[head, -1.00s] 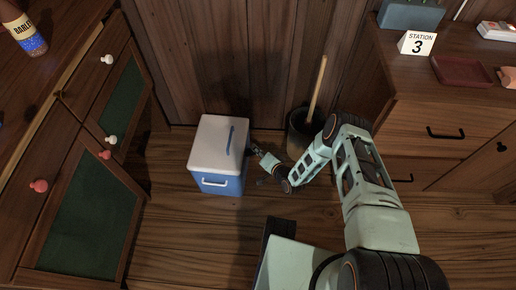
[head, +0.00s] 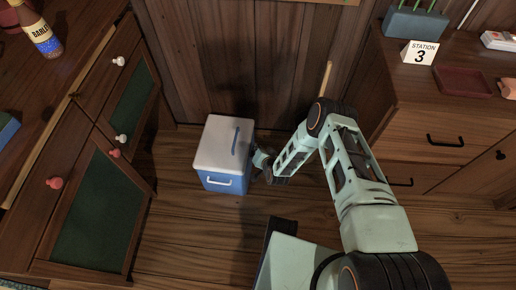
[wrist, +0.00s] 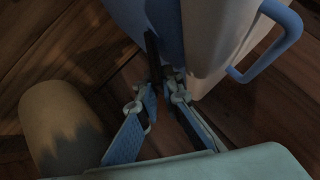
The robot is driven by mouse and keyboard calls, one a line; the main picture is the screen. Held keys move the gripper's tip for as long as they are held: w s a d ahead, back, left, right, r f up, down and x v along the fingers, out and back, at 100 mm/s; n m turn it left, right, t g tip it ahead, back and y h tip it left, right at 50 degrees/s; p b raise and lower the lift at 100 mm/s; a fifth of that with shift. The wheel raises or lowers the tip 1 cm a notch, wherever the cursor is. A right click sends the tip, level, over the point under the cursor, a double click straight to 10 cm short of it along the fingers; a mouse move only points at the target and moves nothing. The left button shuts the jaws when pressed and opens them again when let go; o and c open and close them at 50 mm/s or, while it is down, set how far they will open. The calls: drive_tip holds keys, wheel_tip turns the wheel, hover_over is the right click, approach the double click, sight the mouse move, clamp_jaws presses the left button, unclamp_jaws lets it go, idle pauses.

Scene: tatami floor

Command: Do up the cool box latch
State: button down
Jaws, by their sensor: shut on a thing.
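The cool box (head: 222,185) stands upright on the floor in the head view, blue with a white lid (head: 216,142) that lies down on it. A blue handle is on the lid and a pale one on the front. My gripper (head: 257,158) is at the box's right side, just below the lid. In the wrist view, my gripper (wrist: 165,82) has its fingertips close together against the box (wrist: 168,30), shut on a narrow dark part that looks like the latch (wrist: 152,48). The fingers and shadow hide most of it, so I cannot tell whether it is fastened.
A wooden cabinet (head: 95,200) with knobs stands left and a drawer unit (head: 430,115) right. A wooden pole (head: 327,75) rises behind my arm. A rounded tan object (wrist: 62,125) is beside my gripper in the wrist view. The floor before the box is clear.

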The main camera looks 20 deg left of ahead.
drive_tip(key=c, duration=2.1)
unclamp_jaws()
drive_tip(key=v, duration=0.8)
